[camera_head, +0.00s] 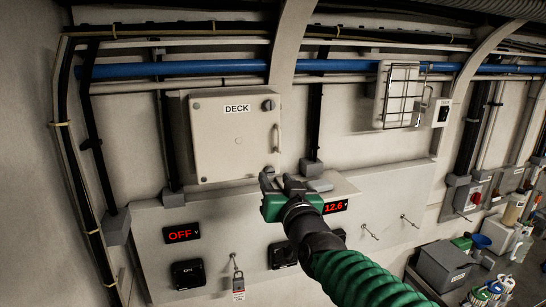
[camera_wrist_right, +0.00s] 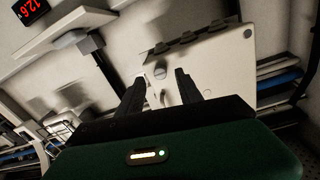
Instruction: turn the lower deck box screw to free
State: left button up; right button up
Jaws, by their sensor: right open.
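The pale deck box (camera_head: 232,150), labelled DECK, is mounted on the wall in the head view. Its door looks closed. My right gripper (camera_head: 278,180) is at the box's lower right corner and hides part of it. In the right wrist view the box (camera_wrist_right: 215,60) appears turned, and my right gripper (camera_wrist_right: 160,78) has its two dark fingers apart. A round pale screw (camera_wrist_right: 159,72) shows between the fingertips, at the box corner. I cannot tell whether the fingers touch it. My left gripper is in neither view.
A dark knob (camera_head: 268,105) is at the box's upper right, with a handle (camera_head: 277,138) below it. A ledge with red displays, OFF (camera_head: 181,234) and 12.6 (camera_head: 335,207), lies below the box. A blue pipe (camera_head: 180,69) runs above. A padlock (camera_head: 238,282) hangs below.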

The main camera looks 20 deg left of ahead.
aim_at(271, 173)
jog(key=p+x, duration=0.1)
jog(key=x, duration=0.1)
jog(key=shift+w+a, duration=0.2)
jog(key=shift+w, duration=0.15)
jog(key=shift+w+a+f, duration=0.1)
jog(key=shift+w+a, duration=0.1)
jog(key=shift+w, duration=0.05)
jog(key=shift+s, duration=0.15)
jog(key=shift+c, duration=0.2)
jog(key=shift+c, duration=1.2)
jog(key=shift+d, duration=0.1)
grip_shut()
